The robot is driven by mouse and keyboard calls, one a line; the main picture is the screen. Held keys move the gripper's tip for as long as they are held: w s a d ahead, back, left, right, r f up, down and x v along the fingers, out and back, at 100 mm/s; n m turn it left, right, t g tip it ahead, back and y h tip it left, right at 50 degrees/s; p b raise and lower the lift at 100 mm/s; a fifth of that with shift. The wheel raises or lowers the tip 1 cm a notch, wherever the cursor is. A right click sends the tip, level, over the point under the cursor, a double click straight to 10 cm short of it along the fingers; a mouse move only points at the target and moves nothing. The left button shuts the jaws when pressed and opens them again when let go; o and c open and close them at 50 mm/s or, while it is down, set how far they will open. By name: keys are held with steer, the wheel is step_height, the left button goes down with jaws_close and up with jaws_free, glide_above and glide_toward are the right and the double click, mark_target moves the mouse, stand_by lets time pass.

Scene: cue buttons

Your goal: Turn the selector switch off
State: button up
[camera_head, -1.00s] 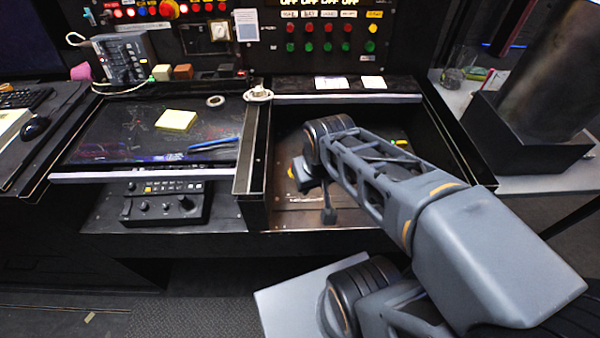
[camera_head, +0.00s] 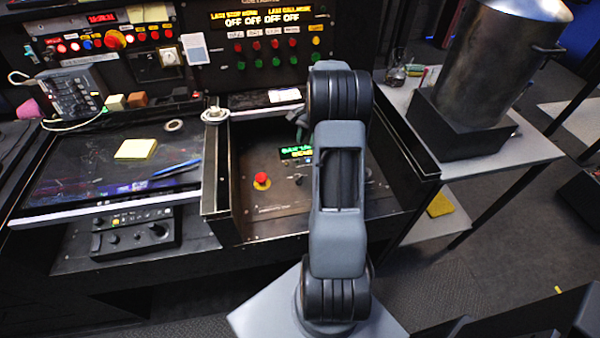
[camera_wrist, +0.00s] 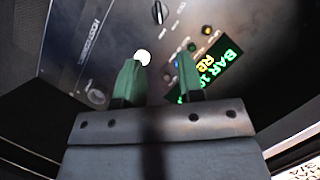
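A small dark knob (camera_head: 297,179), which may be the selector switch, sits on the recessed panel right of a red mushroom button (camera_head: 261,180). In the wrist view a black knob with a pale mark (camera_wrist: 157,12) shows at the top edge; I cannot tell for sure that it is the switch, nor read its position. My gripper (camera_wrist: 160,75) has two green fingertips spread apart with nothing between them. A lit white round spot (camera_wrist: 142,58) shows beside the left fingertip. In the head view my arm hides part of the panel and most of the gripper.
A lit text display (camera_head: 297,152) sits on the panel; it also shows behind the right finger in the wrist view (camera_wrist: 212,65). Dark box walls (camera_head: 222,195) surround the recess. A metal pot (camera_head: 495,60) stands on the right. A screen with a yellow notepad (camera_head: 136,149) lies on the left.

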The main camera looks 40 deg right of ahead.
mark_target(299, 177)
steer(key=x, duration=1.3)
steer(key=shift+d+f, duration=0.15)
steer(key=shift+f, duration=0.35)
jaws_close()
